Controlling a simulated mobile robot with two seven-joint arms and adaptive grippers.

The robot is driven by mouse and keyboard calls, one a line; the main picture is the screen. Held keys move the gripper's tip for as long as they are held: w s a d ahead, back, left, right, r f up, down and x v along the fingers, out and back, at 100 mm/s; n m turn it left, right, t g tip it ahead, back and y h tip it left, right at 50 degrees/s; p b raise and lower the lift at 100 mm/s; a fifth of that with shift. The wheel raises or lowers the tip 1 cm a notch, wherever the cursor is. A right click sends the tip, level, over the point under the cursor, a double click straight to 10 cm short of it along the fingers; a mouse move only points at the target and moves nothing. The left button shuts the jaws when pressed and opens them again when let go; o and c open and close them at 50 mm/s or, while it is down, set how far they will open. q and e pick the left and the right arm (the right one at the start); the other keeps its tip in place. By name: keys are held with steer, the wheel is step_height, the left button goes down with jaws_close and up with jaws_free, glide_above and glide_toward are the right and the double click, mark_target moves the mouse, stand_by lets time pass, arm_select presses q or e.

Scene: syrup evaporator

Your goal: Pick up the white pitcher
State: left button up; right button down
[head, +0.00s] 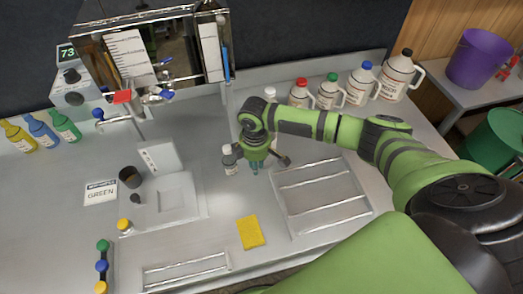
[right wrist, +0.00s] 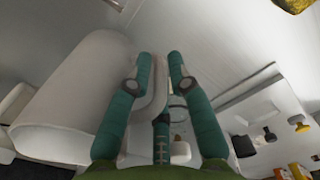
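In the right wrist view a large plain white vessel (right wrist: 75,95), which looks like the white pitcher, lies across the left side. Its curved handle (right wrist: 158,88) runs behind and between my fingers. My left gripper is not in view.
Jugs with red (head: 301,93), green (head: 329,92), blue (head: 362,84) and black (head: 398,77) caps line the back. A ribbed tray (head: 320,195) lies right; a yellow cloth (head: 250,232) lies in front.

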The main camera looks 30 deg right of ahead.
steer(key=shift+w+r, duration=0.1)
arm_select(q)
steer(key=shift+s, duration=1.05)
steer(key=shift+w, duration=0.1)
arm_select(e)
steer(key=shift+r, duration=0.1)
steer(key=shift+r, duration=1.65)
steer(key=s+d+r+b, duration=0.2)
steer(key=s+d+r, duration=0.5)
steer(key=d, duration=0.1)
arm_select(q)
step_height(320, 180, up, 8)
steer(key=p, duration=0.9)
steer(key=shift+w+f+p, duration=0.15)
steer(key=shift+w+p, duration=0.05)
steer(key=shift+p, duration=0.2)
arm_select(e)
step_height(320, 180, up, 8)
steer(key=shift+s+d+f, duration=0.25)
steer(key=shift+s+d, duration=0.15)
